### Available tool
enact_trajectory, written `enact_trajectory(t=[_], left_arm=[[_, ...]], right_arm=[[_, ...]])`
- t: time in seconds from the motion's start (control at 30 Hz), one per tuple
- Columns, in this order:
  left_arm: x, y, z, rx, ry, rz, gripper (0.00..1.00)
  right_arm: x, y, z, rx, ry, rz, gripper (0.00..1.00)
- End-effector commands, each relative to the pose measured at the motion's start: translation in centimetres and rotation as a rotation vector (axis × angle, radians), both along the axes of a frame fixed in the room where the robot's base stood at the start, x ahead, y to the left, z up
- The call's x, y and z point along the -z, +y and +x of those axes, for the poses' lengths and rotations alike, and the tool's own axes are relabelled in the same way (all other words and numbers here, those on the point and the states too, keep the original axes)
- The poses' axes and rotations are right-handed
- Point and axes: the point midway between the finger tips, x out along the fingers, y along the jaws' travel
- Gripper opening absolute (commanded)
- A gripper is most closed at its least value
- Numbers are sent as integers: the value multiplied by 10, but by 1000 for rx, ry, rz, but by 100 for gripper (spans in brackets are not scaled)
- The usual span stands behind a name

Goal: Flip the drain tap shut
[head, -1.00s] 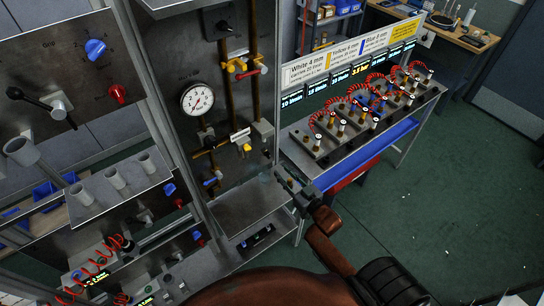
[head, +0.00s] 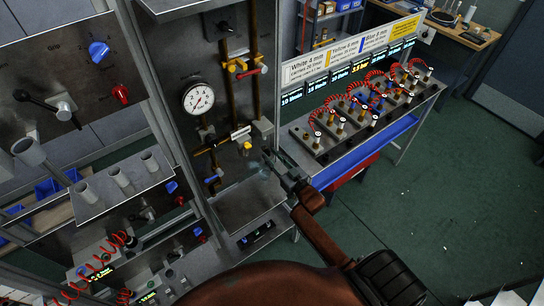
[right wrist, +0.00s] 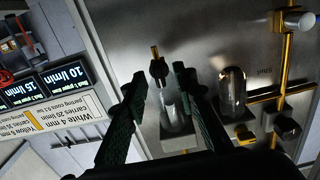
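A small black fitting with a brass stem (right wrist: 158,68), which I take to be the drain tap, shows against the metal panel in the right wrist view. A clear bowl (right wrist: 174,112) sits beside it, partly between my fingers. My right gripper (right wrist: 160,86) is open, its two dark fingers on either side of the fitting, with no clear contact. In the head view my right gripper (head: 270,162) is at the panel's lower right, and it hides most of the fitting there. The tap's handle position is unclear. My left gripper is not in view.
A pressure gauge (head: 198,99), brass pipes (head: 229,95) and a blue-handled tap (head: 213,178) are on the panel to the left. A second clear bowl (right wrist: 232,92) stands near my fingers. A bench with red coiled hoses (head: 345,118) stands to the right.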

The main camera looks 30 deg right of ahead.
Motion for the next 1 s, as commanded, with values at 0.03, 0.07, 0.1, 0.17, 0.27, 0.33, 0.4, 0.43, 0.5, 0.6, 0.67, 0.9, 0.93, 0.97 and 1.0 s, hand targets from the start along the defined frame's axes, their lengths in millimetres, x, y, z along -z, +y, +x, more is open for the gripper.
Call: enact_trajectory(t=[0.03,0.07,0.1,0.17,0.27,0.33,0.4,0.43,0.5,0.6,0.67,0.9,0.93,0.97,1.0], left_arm=[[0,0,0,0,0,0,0],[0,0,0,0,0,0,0],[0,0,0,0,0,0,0],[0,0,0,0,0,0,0],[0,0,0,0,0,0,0],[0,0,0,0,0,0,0],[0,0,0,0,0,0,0],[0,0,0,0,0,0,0],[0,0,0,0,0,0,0],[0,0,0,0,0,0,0],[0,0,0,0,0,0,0],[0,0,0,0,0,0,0],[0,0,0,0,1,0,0],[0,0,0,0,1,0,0],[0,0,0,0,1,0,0]], right_arm=[[0,0,0,0,0,0,26],[0,0,0,0,0,0,24],[0,0,0,0,0,0,21],[0,0,0,0,0,0,17],[0,0,0,0,1,0,10],[0,0,0,0,1,0,5],[0,0,0,0,1,0,1],[0,0,0,0,1,0,0],[0,0,0,0,1,0,0],[0,0,0,0,1,0,0],[0,0,0,0,1,0,0],[0,0,-1,0,-1,-28,0],[1,0,-1,0,-2,-37,0],[1,0,-1,0,-3,-47,0],[1,0,-1,0,-4,-63,0]])
